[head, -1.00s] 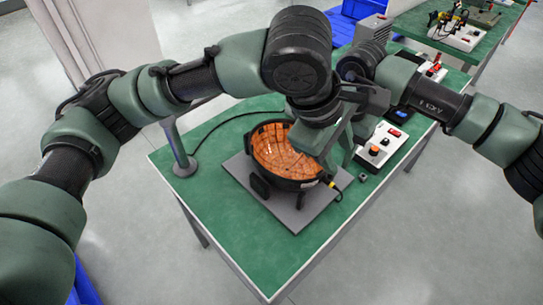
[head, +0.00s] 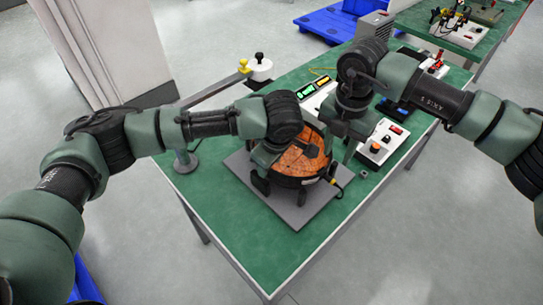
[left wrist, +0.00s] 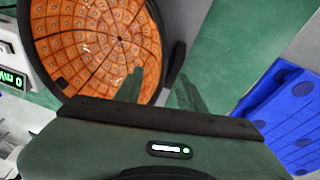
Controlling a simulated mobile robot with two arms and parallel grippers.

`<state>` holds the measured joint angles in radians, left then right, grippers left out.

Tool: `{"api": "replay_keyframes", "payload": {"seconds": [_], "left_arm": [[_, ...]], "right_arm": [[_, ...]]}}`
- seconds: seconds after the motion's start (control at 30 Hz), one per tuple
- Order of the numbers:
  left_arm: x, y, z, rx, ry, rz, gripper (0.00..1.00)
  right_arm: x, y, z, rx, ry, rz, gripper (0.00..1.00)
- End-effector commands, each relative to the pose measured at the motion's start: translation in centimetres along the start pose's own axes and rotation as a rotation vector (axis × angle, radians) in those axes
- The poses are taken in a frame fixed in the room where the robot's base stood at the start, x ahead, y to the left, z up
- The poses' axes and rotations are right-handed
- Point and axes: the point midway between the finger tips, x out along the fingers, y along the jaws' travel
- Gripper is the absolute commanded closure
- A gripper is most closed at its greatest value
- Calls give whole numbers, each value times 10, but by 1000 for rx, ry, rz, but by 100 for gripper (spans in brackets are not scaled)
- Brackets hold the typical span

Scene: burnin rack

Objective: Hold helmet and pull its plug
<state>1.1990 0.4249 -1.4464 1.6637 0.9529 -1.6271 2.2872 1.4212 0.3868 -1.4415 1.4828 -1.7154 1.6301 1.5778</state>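The helmet (head: 300,163) is an upturned bowl with an orange tiled inside and a dark rim. It sits on a grey plate (head: 296,214) on the green table, partly hidden by my arms. My left gripper (head: 264,172) is at its left rim. In the left wrist view, its fingers (left wrist: 161,92) are apart, one over the orange inside and one outside, with the dark rim (left wrist: 176,58) between them. My right gripper (head: 339,150) points down at the helmet's right edge, with its fingers apart. A cable end with yellow (head: 334,182) shows below it at the helmet's right side.
A white control box (head: 382,143) with an orange knob stands right of the helmet. A device with green displays (head: 312,87) is behind it. A post on a round base (head: 185,161) stands at the left table edge. The table front (head: 262,250) is clear.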

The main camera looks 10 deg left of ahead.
Motion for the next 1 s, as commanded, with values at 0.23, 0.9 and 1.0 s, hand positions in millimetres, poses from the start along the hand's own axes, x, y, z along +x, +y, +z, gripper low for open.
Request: {"api": "replay_keyframes", "payload": {"seconds": [0.23,0.9,1.0], "left_arm": [[20,0,0,0,0,1,61],[21,0,0,-1,-1,1,100],[21,0,0,-1,-1,1,100]], "right_arm": [[0,0,0,0,0,0,64],[0,0,0,0,0,0,64],[0,0,0,0,0,0,64]]}}
